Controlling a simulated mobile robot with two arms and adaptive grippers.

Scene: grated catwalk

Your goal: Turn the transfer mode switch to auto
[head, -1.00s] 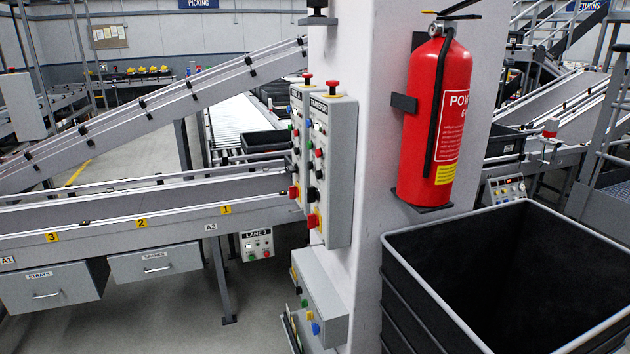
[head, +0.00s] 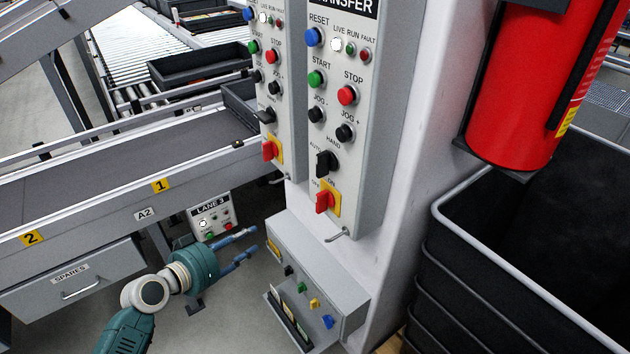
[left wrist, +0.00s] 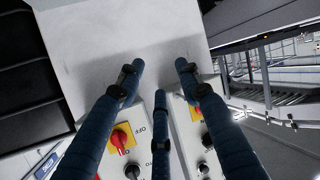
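The TRANSFER panel (head: 384,130) is a grey box on the white column. Its mode switch (head: 326,163) is a black rotary knob between the AUTO label on the left and HAND at upper right. Its exact pointing is hard to tell. Below it is a red knob (head: 325,202) on a yellow plate. My left gripper (head: 249,243) is open and empty, low and left of the panel, apart from the switch. In the left wrist view its dark blue fingers (left wrist: 158,75) are spread, with the red knob (left wrist: 120,138) and the black switch (left wrist: 131,171) behind them. My right gripper is not in view.
A similar panel (head: 283,100) stands just left, with its own black and red knobs. A lower grey box (head: 330,277) with coloured knobs juts out below. Stacked black crates (head: 440,240) and a red extinguisher (head: 515,100) are on the right. A conveyor (head: 100,190) runs left.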

